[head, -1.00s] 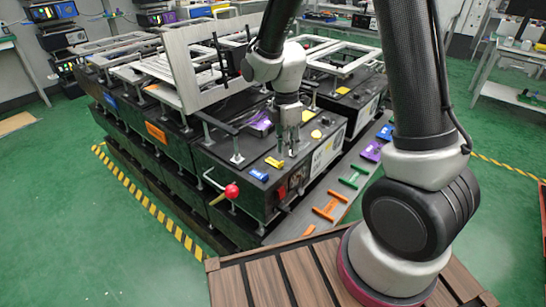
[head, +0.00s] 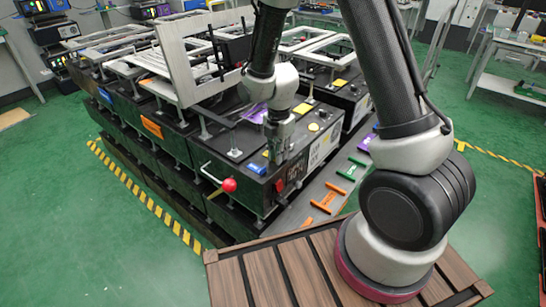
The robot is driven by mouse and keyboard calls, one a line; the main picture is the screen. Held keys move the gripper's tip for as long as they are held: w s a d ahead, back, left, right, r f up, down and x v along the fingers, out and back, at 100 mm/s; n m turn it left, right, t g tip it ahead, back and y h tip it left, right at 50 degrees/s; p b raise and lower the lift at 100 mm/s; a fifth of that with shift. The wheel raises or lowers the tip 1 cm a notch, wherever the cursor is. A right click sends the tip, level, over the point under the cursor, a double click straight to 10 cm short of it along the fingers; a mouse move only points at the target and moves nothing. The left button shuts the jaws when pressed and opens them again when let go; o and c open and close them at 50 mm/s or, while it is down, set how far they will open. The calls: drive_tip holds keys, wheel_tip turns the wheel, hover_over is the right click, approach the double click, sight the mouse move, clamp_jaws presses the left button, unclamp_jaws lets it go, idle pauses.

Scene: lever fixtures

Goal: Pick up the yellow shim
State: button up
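My gripper (head: 277,158) points down at the front part of the nearest black box's top (head: 225,160). Its fingers reach close to the surface, just right of a small blue piece (head: 257,168). The yellow shim, which lay beside the blue piece in the earlier view, is hidden behind or between the fingers now. I cannot tell whether the fingers touch it or how far apart they are.
A lever with a red ball (head: 229,185) sticks out at the box's front left corner. Metal frames (head: 190,65) stand on the boxes behind. Orange (head: 327,197) and green (head: 352,168) pieces lie on the grey ledge at right. Green floor is open at left.

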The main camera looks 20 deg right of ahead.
drive_tip(key=shift+c, duration=0.4)
clamp_jaws()
